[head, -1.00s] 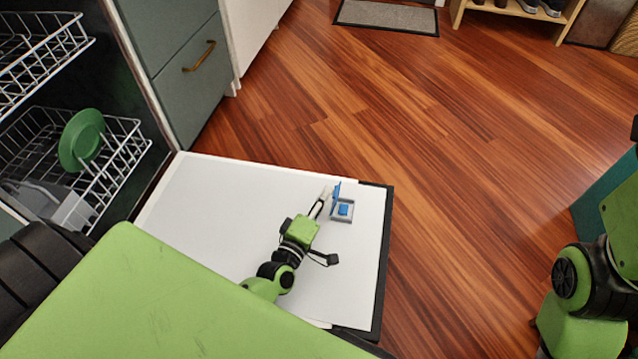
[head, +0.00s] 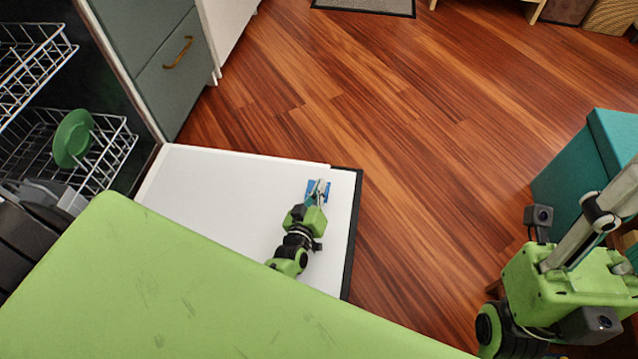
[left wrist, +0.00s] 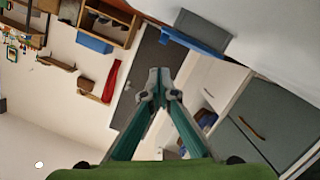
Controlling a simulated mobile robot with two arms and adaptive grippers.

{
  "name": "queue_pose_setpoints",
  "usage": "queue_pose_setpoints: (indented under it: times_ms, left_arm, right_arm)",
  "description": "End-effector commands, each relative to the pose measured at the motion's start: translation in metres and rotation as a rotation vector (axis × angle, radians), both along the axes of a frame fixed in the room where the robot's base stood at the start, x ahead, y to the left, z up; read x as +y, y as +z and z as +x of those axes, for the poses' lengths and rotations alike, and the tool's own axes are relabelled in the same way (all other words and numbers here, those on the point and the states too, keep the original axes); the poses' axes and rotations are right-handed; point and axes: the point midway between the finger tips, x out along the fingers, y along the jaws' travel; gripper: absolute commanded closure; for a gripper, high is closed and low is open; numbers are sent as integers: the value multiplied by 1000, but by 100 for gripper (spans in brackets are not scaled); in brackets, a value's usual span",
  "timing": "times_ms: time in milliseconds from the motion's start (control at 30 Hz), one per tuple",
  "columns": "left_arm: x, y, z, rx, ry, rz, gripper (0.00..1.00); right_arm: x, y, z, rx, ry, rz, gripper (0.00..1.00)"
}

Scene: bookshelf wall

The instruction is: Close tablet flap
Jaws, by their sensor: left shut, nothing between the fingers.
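The small tablet compartment sits on the white inner face of the open dishwasher door (head: 230,185). In the head view its blue flap (head: 312,184) shows only as blue patches around my left gripper (head: 320,185), which covers most of it. I cannot tell whether the flap is up or down. My left gripper is shut and empty, its tips over the compartment. In the left wrist view a grey part (left wrist: 205,22) with a blue strip (left wrist: 195,40) shows beyond and above the closed fingertips (left wrist: 160,85). My right gripper (head: 600,215) is at the right, its tips not clear.
Dishwasher racks (head: 110,150) with a green plate (head: 73,138) are at the left. A grey-green drawer front (head: 175,80) stands behind the door. A teal box (head: 590,160) stands near my right arm. The wooden floor (head: 430,130) is open beyond the door.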

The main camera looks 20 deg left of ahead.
Motion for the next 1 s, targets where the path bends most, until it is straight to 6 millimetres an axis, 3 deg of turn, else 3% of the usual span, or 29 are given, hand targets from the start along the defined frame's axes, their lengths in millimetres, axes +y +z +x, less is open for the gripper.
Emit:
queue_pose_setpoints:
  times_ms: [1000]
  left_arm:
    - [-10, -10, 3, -1, 0, -5, 100]
  right_arm:
    - [1, 2, 0, -11, 0, -2, 60]
